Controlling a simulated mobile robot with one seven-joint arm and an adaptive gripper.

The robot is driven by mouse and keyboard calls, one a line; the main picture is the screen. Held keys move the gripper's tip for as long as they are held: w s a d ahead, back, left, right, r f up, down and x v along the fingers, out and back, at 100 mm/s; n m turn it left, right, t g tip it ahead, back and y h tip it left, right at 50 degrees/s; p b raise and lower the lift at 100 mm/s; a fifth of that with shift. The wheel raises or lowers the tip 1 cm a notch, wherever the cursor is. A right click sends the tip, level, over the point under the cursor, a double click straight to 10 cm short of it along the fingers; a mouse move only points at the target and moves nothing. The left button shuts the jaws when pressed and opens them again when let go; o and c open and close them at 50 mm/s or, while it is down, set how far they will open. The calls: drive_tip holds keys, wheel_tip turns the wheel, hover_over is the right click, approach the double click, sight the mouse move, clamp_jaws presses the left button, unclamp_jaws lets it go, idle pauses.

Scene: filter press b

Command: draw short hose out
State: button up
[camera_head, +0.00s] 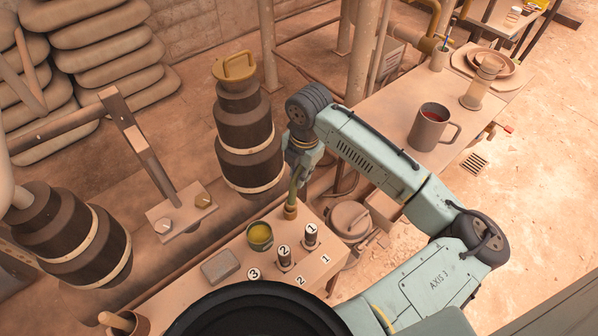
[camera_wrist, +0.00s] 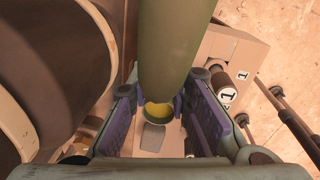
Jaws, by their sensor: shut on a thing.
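The hose hides part of the fingertips.
The bench (camera_head: 320,262) holds a cup of yellow stuff (camera_head: 260,236), a grey block (camera_head: 220,266) and dark pegs with numbered tags (camera_head: 284,254). A big dark ribbed cylinder with a yellow handle (camera_head: 248,140) stands close left of my gripper. A mug (camera_head: 432,128) stands on the table at right.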

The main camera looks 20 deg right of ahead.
drive_tip(key=shift+r, duration=0.1)
clamp_jaws()
drive_tip(key=shift+r+p, duration=2.15)
drive_tip(key=shift+r, duration=0.8)
drive_tip(key=shift+r+p, duration=0.5)
drive_tip(key=shift+r, duration=0.25)
